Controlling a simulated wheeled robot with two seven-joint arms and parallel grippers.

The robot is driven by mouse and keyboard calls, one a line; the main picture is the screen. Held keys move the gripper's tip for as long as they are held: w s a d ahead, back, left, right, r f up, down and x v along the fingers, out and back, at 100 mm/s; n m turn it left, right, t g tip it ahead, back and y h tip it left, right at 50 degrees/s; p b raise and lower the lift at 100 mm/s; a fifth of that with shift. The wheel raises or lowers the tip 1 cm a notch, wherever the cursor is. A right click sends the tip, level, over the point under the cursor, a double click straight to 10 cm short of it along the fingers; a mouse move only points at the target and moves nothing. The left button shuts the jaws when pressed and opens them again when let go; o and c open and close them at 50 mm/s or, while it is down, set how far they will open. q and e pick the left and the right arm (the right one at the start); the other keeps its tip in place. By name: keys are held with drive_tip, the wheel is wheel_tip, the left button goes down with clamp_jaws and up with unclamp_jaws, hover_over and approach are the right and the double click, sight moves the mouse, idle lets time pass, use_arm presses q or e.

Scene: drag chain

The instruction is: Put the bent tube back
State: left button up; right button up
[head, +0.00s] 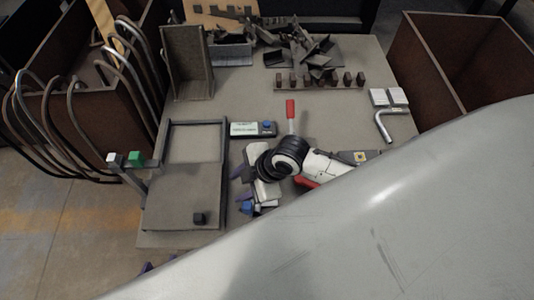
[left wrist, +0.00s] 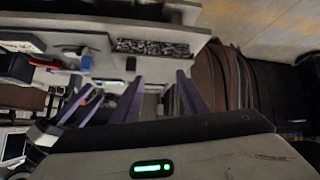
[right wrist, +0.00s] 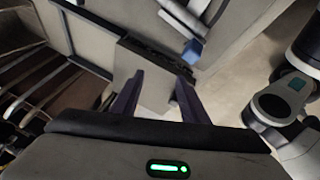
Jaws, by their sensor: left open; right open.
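A small silver bent tube (head: 385,126) lies on the right side of the grey table (head: 345,85), below two pale blocks. Several long bent tubes (head: 75,105) hang over the brown crate at the left. My left gripper (head: 155,268) shows only as purple fingertips at the lower left of the head view; its open, empty fingers show in the left wrist view (left wrist: 158,95). My right gripper (head: 242,190) is beside the tray, far left of the small tube. Its fingers are apart in the right wrist view (right wrist: 155,90), with nothing clearly held.
A labelled box (head: 250,128) and a red handle (head: 290,108) are near the middle. Scrap pieces (head: 300,45) lie at the back. A brown bin (head: 430,65) stands right. My arm hides the front right.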

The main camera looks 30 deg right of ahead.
drive_tip(key=w+d+n+g+h+b, duration=0.35)
drive_tip(key=w+d+n+b, duration=0.2)
drive_tip(key=d+n, duration=0.45)
drive_tip(key=shift+m+t, duration=0.25)
drive_tip(key=shift+m, duration=0.45)
drive_tip(key=f+b, duration=0.1)
drive_tip(key=f, duration=0.2)
drive_tip(key=f+b, duration=0.1)
drive_tip(key=f, duration=0.2)
drive_tip(key=f+b, duration=0.1)
drive_tip(key=f, duration=0.2)
drive_tip(key=shift+d+b, duration=0.3)
drive_tip(key=shift+d, duration=0.05)
use_arm(q)
wheel_tip(320, 180, down, 7)
drive_tip(key=w+d, duration=0.1)
drive_tip(key=d, duration=0.1)
drive_tip(key=shift+w+d+m+g+h, duration=0.25)
drive_tip(key=shift+d+m+g+h, duration=0.05)
drive_tip(key=shift+d+g+h, duration=0.1)
use_arm(e)
drive_tip(key=shift+w+f, duration=0.15)
drive_tip(key=shift+f, duration=0.55)
use_arm(q)
drive_tip(key=shift+a, duration=0.1)
use_arm(e)
drive_tip(key=shift+r, duration=0.1)
clamp_jaws()
